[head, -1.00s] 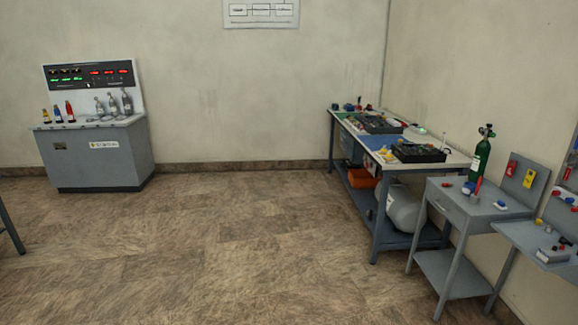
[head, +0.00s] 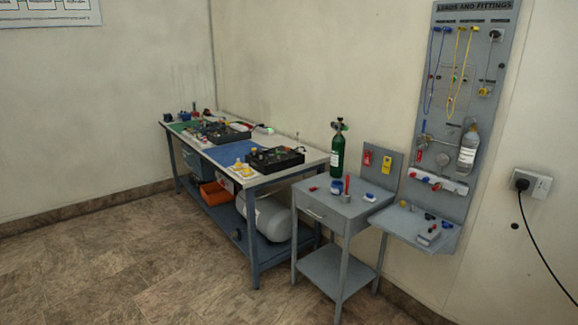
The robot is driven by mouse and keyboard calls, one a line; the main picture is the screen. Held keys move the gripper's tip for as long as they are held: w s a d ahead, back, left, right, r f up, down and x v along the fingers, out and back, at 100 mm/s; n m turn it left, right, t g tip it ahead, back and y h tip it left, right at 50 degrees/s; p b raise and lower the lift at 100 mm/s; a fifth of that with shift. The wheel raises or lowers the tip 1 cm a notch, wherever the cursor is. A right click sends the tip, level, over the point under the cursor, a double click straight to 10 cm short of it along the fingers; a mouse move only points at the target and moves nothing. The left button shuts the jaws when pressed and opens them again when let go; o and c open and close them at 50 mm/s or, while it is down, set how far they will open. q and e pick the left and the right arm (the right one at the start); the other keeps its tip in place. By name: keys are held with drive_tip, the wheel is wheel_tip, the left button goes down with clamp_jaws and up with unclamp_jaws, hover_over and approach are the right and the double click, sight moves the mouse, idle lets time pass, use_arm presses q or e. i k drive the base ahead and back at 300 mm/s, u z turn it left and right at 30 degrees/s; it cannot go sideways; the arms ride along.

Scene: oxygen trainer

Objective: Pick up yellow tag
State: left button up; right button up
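A small yellow tag (head: 386,166) hangs on the upright grey panel behind the small grey side table, to the right of a red tag (head: 367,158). The grey side table (head: 325,212) has a drawer and a lower shelf. Neither of my grippers shows in the head view.
A green oxygen cylinder (head: 338,152) stands on the side table with small red, blue and white items. A long workbench (head: 256,180) with black trays stands to its left. A leads-and-fittings board (head: 470,20) with a shelf (head: 400,222) is on the right. Floor (head: 110,250) at left is clear.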

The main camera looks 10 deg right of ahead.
sight(385, 168)
drive_tip(key=z, duration=0.6)
drive_tip(key=i, duration=0.85)
drive_tip(key=z, duration=0.45)
drive_tip(key=i, duration=1.6)
drive_tip(key=z, duration=0.35)
